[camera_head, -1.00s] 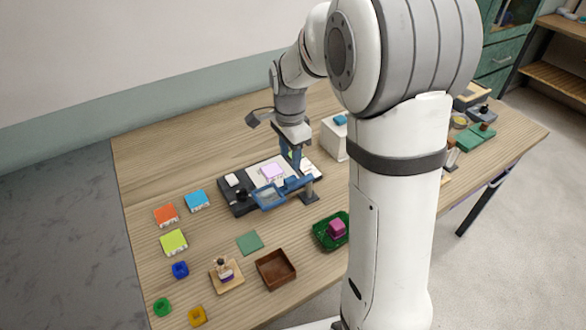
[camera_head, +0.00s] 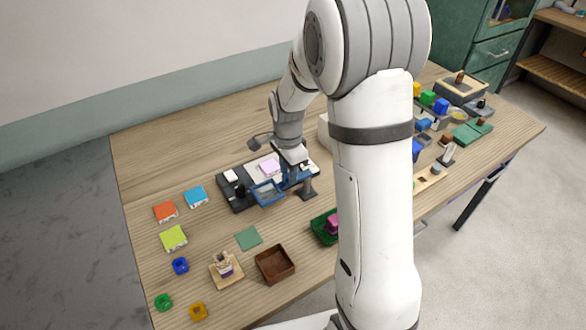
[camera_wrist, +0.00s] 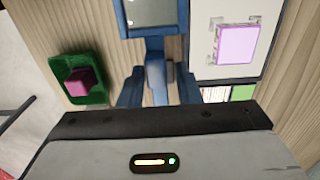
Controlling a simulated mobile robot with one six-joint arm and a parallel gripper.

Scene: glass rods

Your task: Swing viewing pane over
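The viewing pane (camera_head: 267,193) is a clear panel in a blue frame, beside the front edge of a dark grey base (camera_head: 237,205). Its frame also shows at the top of the wrist view (camera_wrist: 150,31). A blue handle-like arm (camera_wrist: 157,80) runs from the frame towards my gripper. My gripper (camera_wrist: 159,90) is open, with its blue fingers on either side of this arm. I cannot tell whether either finger touches it. In the head view my gripper (camera_head: 293,178) is low over the arm, its tips partly hidden. A lilac block (camera_wrist: 236,45) lies on the white surface beside the pane.
A grey post (camera_head: 307,188) stands just right of my gripper. A green tray (camera_wrist: 70,65) with a magenta block (camera_wrist: 82,82) lies nearby. A brown open box (camera_head: 275,265) and a green square (camera_head: 248,238) are in front. The table's back left is clear.

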